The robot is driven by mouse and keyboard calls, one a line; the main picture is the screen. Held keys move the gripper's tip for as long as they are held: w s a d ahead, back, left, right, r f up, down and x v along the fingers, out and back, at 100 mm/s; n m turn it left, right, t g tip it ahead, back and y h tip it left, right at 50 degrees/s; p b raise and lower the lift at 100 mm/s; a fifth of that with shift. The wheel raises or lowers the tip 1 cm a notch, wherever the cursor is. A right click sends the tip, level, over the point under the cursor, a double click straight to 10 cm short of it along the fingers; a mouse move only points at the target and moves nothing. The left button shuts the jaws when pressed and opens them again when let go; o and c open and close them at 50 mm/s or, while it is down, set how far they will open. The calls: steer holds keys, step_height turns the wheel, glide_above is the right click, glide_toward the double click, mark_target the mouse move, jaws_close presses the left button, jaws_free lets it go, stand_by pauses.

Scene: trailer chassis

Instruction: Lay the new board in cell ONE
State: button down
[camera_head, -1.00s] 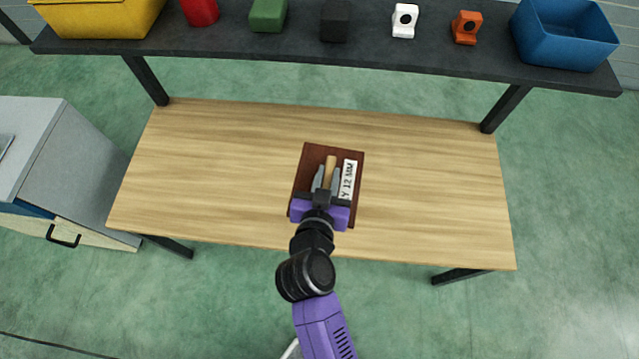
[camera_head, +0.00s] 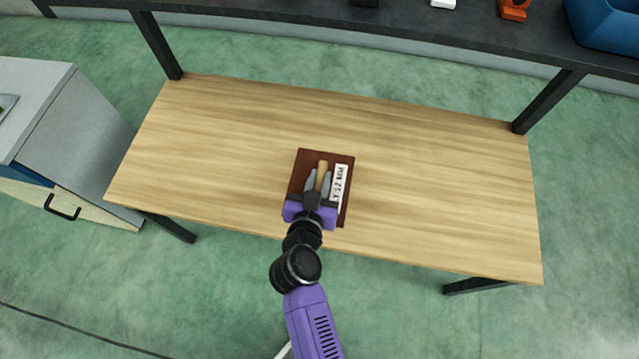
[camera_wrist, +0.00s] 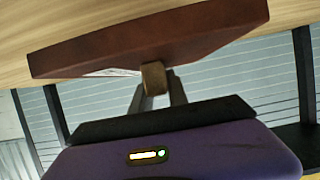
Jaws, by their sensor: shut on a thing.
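The board (camera_head: 305,160) is a dark reddish-brown square panel with a wooden peg handle (camera_head: 321,168) and a white label (camera_head: 339,184). The label reads something like "Y 12 MM". My gripper (camera_head: 318,183) is shut on the wooden handle. In the wrist view the board (camera_wrist: 150,45) lies across the upper part of the picture, with the handle (camera_wrist: 153,77) between my fingers (camera_wrist: 158,92). In the head view the board shows over the front middle of the wooden table; I cannot tell its height. No cell marked ONE is in view.
The wooden table (camera_head: 430,190) is otherwise bare. A dark shelf (camera_head: 250,8) with posts runs along the back, with a blue bin (camera_head: 605,25) and an orange part (camera_head: 513,10) on it. A grey cabinet (camera_head: 75,125) stands at the left.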

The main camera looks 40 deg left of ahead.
mark_target(319, 190)
step_height(319, 190, down, 5)
steer(key=b, duration=0.3)
steer(key=shift+r, duration=0.1)
steer(key=c, duration=1.3)
jaws_free()
steer(key=shift+f, duration=0.2)
steer(key=shift+r, duration=0.1)
steer(key=shift+s+d+r, duration=0.1)
steer(key=shift+s+r, duration=0.05)
steer(key=shift+r, duration=0.05)
steer(key=p+v, duration=0.5)
steer(key=v, duration=0.6)
steer(key=shift+s+d, duration=0.15)
steer(key=shift+s, duration=0.15)
